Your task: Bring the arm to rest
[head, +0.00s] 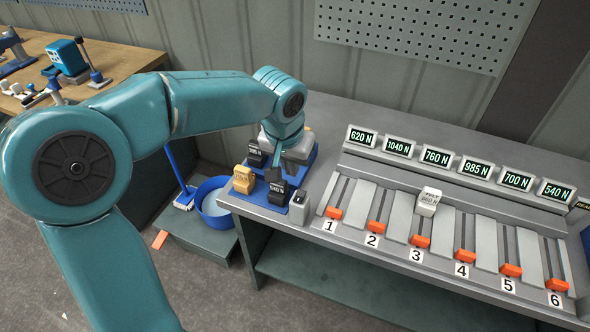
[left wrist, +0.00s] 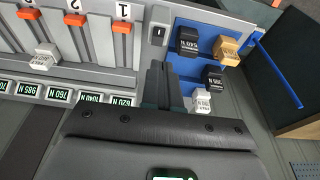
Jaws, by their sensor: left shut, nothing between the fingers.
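My left arm comes in from the left in the head view and bends down over the blue tray (head: 316,155). My left gripper (head: 279,160) is shut and empty, pointing down close above the tray; its shut fingers also show in the left wrist view (left wrist: 160,75). On the tray stand a black block marked 540 N (head: 277,187), a tan block (head: 243,179), a black block marked 985 N (head: 255,155) and a white block (left wrist: 201,102). The gripper hides part of the tray in the head view. My right gripper is not in view.
To the right, a grey bench holds numbered lanes with orange sliders (head: 333,212) and green displays (head: 361,137). A white block (head: 429,202) sits by lane 3. A blue tub (head: 214,212) stands left of the bench. A wooden table (head: 120,55) with tools is at the back left.

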